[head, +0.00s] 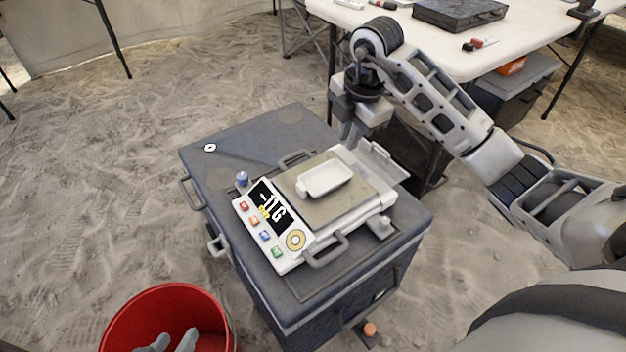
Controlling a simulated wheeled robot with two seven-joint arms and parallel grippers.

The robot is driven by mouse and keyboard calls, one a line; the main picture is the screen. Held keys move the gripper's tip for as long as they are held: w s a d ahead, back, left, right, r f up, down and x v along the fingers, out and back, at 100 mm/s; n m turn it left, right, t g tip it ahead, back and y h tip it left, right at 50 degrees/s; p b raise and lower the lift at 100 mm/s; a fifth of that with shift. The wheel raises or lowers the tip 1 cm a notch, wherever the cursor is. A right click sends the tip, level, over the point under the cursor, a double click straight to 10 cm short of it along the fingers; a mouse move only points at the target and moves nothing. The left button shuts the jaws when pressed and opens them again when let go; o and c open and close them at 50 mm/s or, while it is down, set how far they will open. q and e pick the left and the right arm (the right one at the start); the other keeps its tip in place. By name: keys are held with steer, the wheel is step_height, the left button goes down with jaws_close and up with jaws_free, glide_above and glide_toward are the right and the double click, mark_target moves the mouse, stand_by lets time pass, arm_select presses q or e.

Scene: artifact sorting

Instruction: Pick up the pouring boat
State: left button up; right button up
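The white pouring boat (325,180) is a shallow rectangular tray with a small spout at its left end. It rests on the square plate of a white scale (268,246), and nothing holds it. My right gripper (350,142) points down behind the scale's back edge, above and apart from the boat. Its two fingers show a narrow gap with nothing between them. Two grey finger shapes at the bottom left, in front of the red bucket, appear to be my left gripper (171,341). They are spread apart and cut off by the frame edge.
The scale stands on a dark case (233,153) with metal handles. A small blue-capped item (242,178) is beside the scale. The red bucket (128,315) stands on the sand at lower left. A white table (455,55) with a dark box (458,14) is behind.

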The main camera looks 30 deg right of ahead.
steer(key=b, duration=0.3)
glide_above(337, 184)
steer(key=f, duration=0.7)
steer(key=s+f, duration=0.1)
steer(key=f, duration=0.2)
steer(key=shift+f, duration=0.4)
steer(key=f, duration=0.2)
steer(key=f+b, duration=0.1)
steer(key=shift+w+a+f, duration=0.1)
steer(key=shift+w+f, duration=0.15)
steer(key=shift+f, duration=0.1)
steer(key=shift+w+f, duration=0.1)
steer(key=shift+f, duration=0.3)
jaws_close()
arm_select(q)
steer(key=shift+w+d+r+t+h, duration=0.15)
steer(key=shift+d+r+t+h, duration=0.2)
steer(key=shift+r+t, duration=0.25)
steer(key=shift+w+d+r+t+h, duration=0.15)
steer(key=shift+d+r+t+h, duration=0.2)
steer(key=shift+r+t, duration=0.2)
arm_select(e)
steer(key=shift+r, duration=0.15)
